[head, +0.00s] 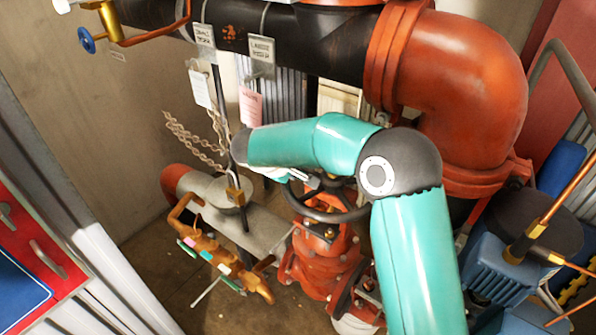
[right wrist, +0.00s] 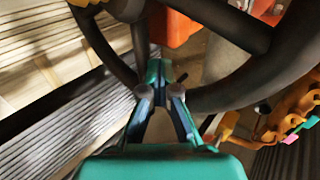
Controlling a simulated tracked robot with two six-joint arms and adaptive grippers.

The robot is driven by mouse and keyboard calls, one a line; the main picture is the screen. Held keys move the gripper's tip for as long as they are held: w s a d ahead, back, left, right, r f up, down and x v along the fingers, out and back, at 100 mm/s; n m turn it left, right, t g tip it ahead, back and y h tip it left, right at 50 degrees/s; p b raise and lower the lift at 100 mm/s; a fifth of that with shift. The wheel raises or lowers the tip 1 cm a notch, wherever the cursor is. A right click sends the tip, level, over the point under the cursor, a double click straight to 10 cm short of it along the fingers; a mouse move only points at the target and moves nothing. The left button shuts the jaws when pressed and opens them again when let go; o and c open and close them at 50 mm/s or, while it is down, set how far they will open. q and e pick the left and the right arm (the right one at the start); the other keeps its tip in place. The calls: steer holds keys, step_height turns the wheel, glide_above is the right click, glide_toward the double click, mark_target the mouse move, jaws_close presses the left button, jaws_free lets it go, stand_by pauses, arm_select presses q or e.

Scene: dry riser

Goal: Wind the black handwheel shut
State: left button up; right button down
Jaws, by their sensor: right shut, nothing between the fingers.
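The black handwheel (head: 340,215) sits on top of a red-orange valve (head: 325,255) in the middle of the head view, partly hidden behind my right arm. In the right wrist view, its dark rim (right wrist: 238,88) and spokes cross the upper half. My right gripper (head: 312,182) is at the wheel's upper left part in the head view. In the right wrist view, its fingers (right wrist: 159,72) are together and empty, overlapping the rim between spokes. I cannot tell whether they touch it. My left gripper is not in view.
A large orange pipe elbow (head: 465,90) stands behind and right of my arm. A grey pipe (head: 255,228) and a brass-orange fitting (head: 215,250) lie left of the valve. A blue pump (head: 505,265) stands at right. Tags and a chain (head: 200,140) hang nearby.

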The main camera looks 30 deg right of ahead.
steer(key=shift+w+f, duration=0.25)
step_height(320, 180, up, 6)
steer(key=p, duration=0.2)
steer(key=shift+s+a+f+p, duration=0.1)
steer(key=shift+f+p, duration=0.15)
steer(key=shift+p, duration=0.1)
stand_by(0.3)
